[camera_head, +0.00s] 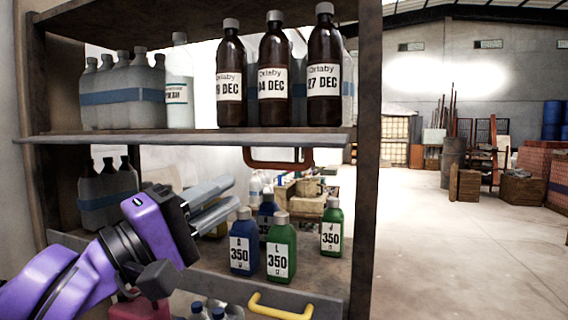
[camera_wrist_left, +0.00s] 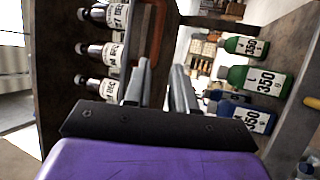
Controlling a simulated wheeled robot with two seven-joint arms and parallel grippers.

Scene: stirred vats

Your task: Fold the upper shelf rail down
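The upper shelf (camera_head: 190,138) crosses the rack. A red-brown U-shaped rail (camera_head: 278,166) hangs just under its front edge, right of centre. The rail also shows in the left wrist view (camera_wrist_left: 155,38), above and between the bottles. My left gripper (camera_head: 234,193) is in front of the space under the upper shelf, left of and below the rail, apart from it. Its two grey fingers point right, with a gap and nothing between them. They also show parted in the left wrist view (camera_wrist_left: 162,68). My right gripper is not in view.
Brown labelled bottles (camera_head: 275,75) and pale bottles (camera_head: 122,95) stand on the upper shelf. Blue (camera_head: 243,245) and green (camera_head: 281,250) bottles stand on the lower shelf, close right of the gripper. A yellow handle (camera_head: 280,310) is at the lower front edge. Open floor lies right of the rack.

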